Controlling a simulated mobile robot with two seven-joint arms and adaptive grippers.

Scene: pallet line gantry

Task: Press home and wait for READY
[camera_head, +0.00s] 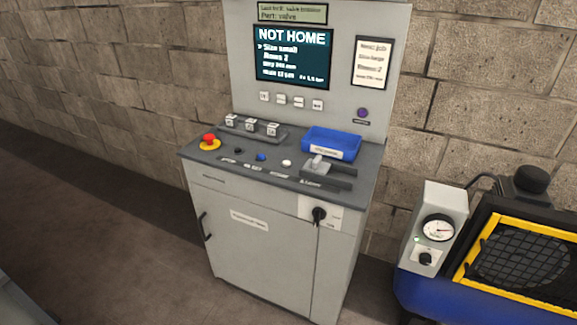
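A grey control cabinet (265,235) stands against the wall. Its screen (292,56) reads NOT HOME, with "Size small" and smaller lines below. A row of small white keys (290,101) sits under the screen. On the sloped desk are a black button (238,151), a blue button (261,157) and a white button (286,163). Their labels are too small to read, so I cannot tell which one is home. A red emergency stop (209,139) on a yellow ring is at the desk's left. Neither of my grippers is in view.
A blue tray (331,144) and a grey lever (318,166) sit at the desk's right. Several white blocks (251,125) stand on a rack. A gauge box (434,230) and a blue machine with a yellow-framed grille (520,258) stand right.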

